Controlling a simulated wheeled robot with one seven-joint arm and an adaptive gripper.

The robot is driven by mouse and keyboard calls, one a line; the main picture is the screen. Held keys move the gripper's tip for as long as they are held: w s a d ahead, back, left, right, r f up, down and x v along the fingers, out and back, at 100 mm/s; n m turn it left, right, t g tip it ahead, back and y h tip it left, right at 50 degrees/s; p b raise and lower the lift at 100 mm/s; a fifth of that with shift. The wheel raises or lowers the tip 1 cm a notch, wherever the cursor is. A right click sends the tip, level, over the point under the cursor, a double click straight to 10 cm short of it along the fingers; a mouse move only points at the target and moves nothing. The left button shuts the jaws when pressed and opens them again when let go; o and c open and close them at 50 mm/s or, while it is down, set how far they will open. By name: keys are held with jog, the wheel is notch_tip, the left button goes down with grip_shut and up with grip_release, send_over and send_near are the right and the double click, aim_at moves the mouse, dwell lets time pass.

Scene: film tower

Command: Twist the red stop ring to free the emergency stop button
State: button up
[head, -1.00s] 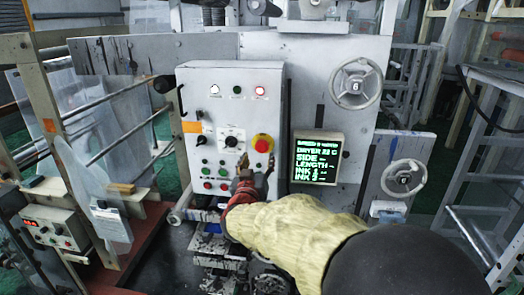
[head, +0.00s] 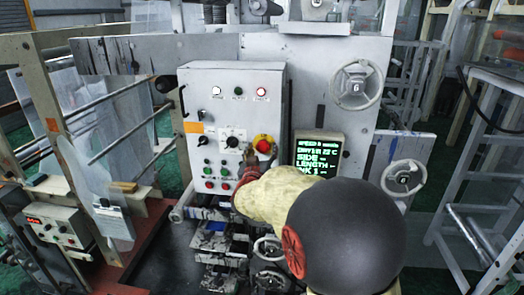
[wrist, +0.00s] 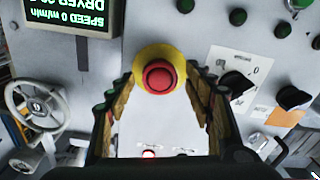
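The red emergency stop button (head: 263,145) sits on a yellow round base at the right side of the grey control panel (head: 232,85). In the wrist view the red button (wrist: 158,77), with its red rim, and the yellow base (wrist: 149,52) show face-on. No separate stop ring can be told apart from the red rim. My gripper (head: 261,158) is just below the button in the head view. In the wrist view its two fingers (wrist: 160,82) are spread on either side of the button, with nothing held. Whether they touch the base cannot be told.
A black rotary switch (head: 232,142) is left of the button, with several green and red push buttons below it. A lit display (head: 318,160) stands to the right, partly hidden by my arm. Handwheels (head: 355,85) are further right. A ladder (head: 485,150) stands at far right.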

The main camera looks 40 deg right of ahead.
jog(key=shift+c, duration=1.2)
jog(key=c, duration=0.7)
jog(key=shift+c, duration=0.7)
jog(key=shift+m+b, duration=0.3)
jog(key=shift+b, duration=0.4)
jog(key=m+b, duration=0.3)
jog(key=b, duration=0.2)
jog(key=shift+f+m, duration=0.2)
jog(key=shift+m, duration=0.2)
jog(key=m+b, duration=0.3)
jog(key=shift+b, duration=0.4)
jog(key=shift+r+m+b, duration=0.2)
jog(key=shift+m+b, duration=0.6)
